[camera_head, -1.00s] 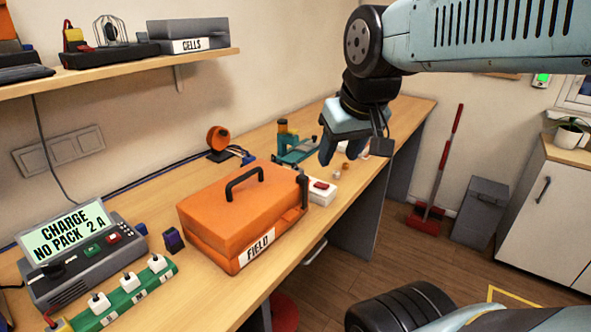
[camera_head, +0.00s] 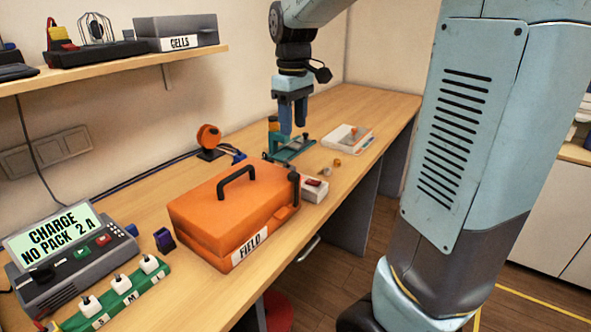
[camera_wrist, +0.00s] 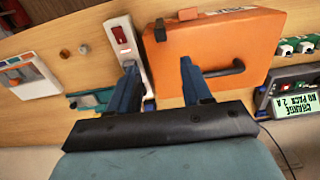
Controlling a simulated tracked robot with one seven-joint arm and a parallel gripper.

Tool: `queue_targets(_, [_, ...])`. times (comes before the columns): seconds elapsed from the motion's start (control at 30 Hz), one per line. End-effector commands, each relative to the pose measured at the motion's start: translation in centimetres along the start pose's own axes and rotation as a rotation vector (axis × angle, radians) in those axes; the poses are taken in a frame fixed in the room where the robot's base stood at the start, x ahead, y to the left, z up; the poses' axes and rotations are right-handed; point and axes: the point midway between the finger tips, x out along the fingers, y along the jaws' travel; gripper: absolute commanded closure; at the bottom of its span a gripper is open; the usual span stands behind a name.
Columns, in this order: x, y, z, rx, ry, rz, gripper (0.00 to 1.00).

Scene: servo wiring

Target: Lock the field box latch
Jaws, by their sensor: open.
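The orange field box (camera_head: 220,212) sits on the wooden bench with its lid down, a black handle (camera_head: 238,181) on top and a FIELD label on its front. A small orange latch (camera_head: 282,213) shows on its front side near the right end. A black upright piece (camera_head: 294,186) stands at the box's right end. In the wrist view the field box (camera_wrist: 215,45) lies beyond my fingers, with an orange latch-like tab (camera_wrist: 188,14) at its top edge. My gripper (camera_head: 292,132) is open and empty, pointing down above the bench behind the box.
A white switch box (camera_head: 313,190) stands right of the field box. A teal stand (camera_head: 291,148) is below my gripper. A white tray (camera_head: 347,138) lies farther back. The charger (camera_head: 72,252) and green power strip (camera_head: 115,295) are at front left. A shelf (camera_head: 120,68) overhangs the left.

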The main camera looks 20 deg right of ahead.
Motion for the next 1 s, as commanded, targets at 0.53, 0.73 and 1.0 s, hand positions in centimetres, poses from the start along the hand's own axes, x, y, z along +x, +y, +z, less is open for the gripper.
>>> queue_targets(0.53, [8.0, -0.1, 0.0, -0.003, -0.006, -0.002, 0.51])
queue_targets(0.73, [11.1, -0.1, 0.0, -0.002, -0.004, -0.001, 0.51])
queue_targets(1.0, [13.4, 0.0, 0.0, -0.002, -0.001, -0.001, 0.51])
